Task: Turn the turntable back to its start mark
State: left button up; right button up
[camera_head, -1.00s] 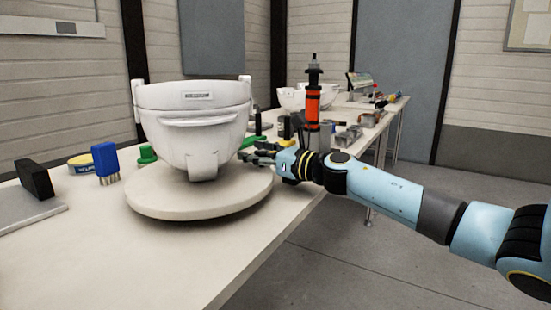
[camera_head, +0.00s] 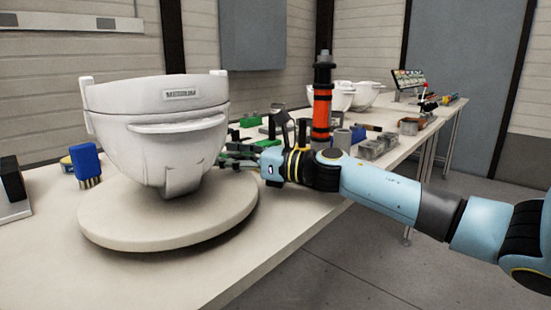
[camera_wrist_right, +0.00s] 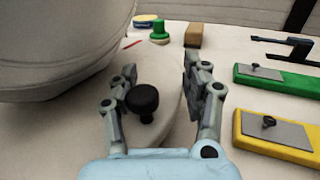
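A round off-white turntable (camera_head: 110,236) lies on the bench in the head view, with a white helmet shell (camera_head: 160,140) labelled MEDIUM on it. My right gripper (camera_head: 228,157) is at the turntable's right side, beside the shell. In the right wrist view its fingers (camera_wrist_right: 157,75) are open, on either side of a black knob (camera_wrist_right: 143,98) on the pale turntable surface. Gaps show around the knob, so no grip on it is visible. A short red mark (camera_wrist_right: 133,44) shows past the turntable's far edge. My left gripper is not in view.
A blue brush (camera_head: 86,162) stands left of the turntable. An orange-and-black tool (camera_head: 322,100) stands upright behind my right arm. Green (camera_wrist_right: 272,85) and yellow (camera_wrist_right: 275,135) blocks lie right of the gripper. The bench front is clear.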

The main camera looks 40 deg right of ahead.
jog(key=shift+s+d+f, duration=0.15)
jog(key=shift+d, duration=0.1)
jog(key=shift+b+v, duration=0.3)
jog(key=shift+v, duration=0.6)
jog(key=shift+s, duration=0.45)
jog(key=v, duration=0.2)
jog(key=shift+s+d, duration=0.3)
jog(key=s+p, duration=0.1)
jog(key=s+d+p, duration=0.1)
jog(key=p, duration=0.1)
jog(key=shift+s+d+r, duration=0.25)
jog(key=shift+s+r, duration=0.1)
jog(key=shift+r, duration=0.05)
jog(key=shift+s+d+f+p, duration=0.1)
jog(key=shift+s+d+p, duration=0.1)
jog(key=shift+s+p, duration=0.35)
jog(key=shift+s+f, duration=0.1)
jog(key=shift+f, duration=0.05)
